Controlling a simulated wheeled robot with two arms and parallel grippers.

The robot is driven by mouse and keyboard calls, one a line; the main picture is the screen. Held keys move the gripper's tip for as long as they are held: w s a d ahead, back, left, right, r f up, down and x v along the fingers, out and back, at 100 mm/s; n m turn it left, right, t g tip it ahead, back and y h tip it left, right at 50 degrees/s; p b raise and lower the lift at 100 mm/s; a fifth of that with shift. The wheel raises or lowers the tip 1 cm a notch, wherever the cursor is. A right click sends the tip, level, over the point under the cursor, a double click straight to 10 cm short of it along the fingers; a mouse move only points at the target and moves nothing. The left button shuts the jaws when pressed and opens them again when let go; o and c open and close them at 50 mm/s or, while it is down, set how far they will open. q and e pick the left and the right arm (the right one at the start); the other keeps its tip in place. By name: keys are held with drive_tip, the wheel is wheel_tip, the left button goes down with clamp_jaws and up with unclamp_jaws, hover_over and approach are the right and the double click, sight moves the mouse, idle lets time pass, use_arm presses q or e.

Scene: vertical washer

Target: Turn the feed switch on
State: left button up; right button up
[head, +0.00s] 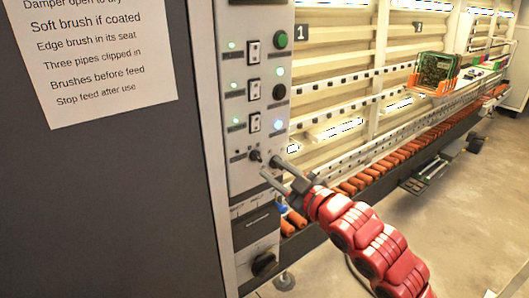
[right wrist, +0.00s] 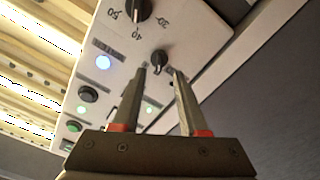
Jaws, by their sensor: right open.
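The light control panel (head: 240,170) of the washer stands left of centre in the head view. A small black knob-like switch (head: 255,155) sits low on it; it also shows in the right wrist view (right wrist: 160,57). I cannot read a label naming it the feed switch. My right gripper (head: 269,167) is open in front of the lower panel. In the right wrist view its fingertips (right wrist: 159,71) lie on either side of the small switch; whether they touch it is unclear. My left gripper is not in view.
Rocker switches (head: 253,52) with lit green lamps, a green button (head: 281,40) and a black button (head: 280,91) are above. A dial with numbers (right wrist: 138,10) is close by. An orange rack of circuit boards (head: 432,76) stands on the conveyor.

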sight(260, 159)
drive_tip(key=shift+p+x, duration=0.6)
drive_tip(key=shift+x, duration=1.6)
clamp_jaws()
